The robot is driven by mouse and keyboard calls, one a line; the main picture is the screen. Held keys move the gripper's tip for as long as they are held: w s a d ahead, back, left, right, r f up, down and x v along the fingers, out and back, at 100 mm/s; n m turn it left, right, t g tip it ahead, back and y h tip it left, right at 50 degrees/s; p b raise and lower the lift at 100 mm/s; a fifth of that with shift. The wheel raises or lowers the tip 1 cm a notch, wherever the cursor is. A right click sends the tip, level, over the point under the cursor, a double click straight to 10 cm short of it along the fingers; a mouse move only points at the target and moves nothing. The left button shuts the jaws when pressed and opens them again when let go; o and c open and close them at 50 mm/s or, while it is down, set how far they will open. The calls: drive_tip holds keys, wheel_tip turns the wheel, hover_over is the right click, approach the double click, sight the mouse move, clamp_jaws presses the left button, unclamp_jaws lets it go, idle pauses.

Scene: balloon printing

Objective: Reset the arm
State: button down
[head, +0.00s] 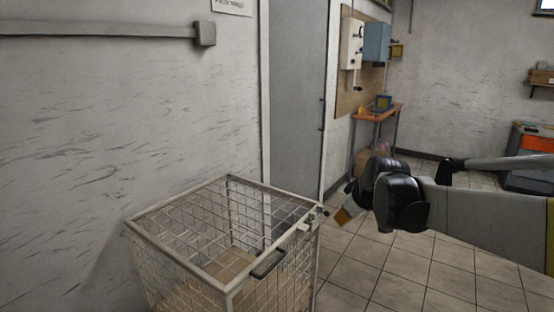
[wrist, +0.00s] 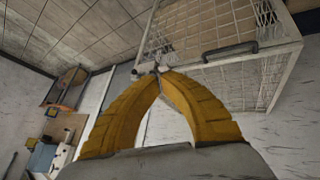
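My gripper (wrist: 162,73) shows in the wrist view as two yellow fingers whose tips meet in a point. I see nothing clearly held between them. In the head view my gripper (head: 342,217) is a small yellow shape at the end of my dark wrist, just right of the wire cage's near-right corner. The wire cage (head: 228,290) has a mesh top, a dark handle (head: 268,264) and a small latch (head: 304,226) at its front edge. In the wrist view the latch lies right behind the fingertips; I cannot tell whether they touch.
A grey door (head: 297,100) stands behind the cage. An orange and grey cabinet (head: 533,150) is at the far right. The tiled floor (head: 380,275) right of the cage is clear.

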drive_tip(key=s+f+m, duration=0.2)
drive_tip(key=s+m, duration=0.1)
drive_tip(key=s, duration=1.2)
drive_tip(key=s+f+m+h, duration=0.1)
drive_tip(key=s+m, duration=0.3)
drive_tip(key=s, duration=1.2)
drive_tip(key=shift+s+a+f, duration=0.15)
drive_tip(key=shift+a+f, duration=0.05)
drive_tip(key=shift+f, duration=0.7)
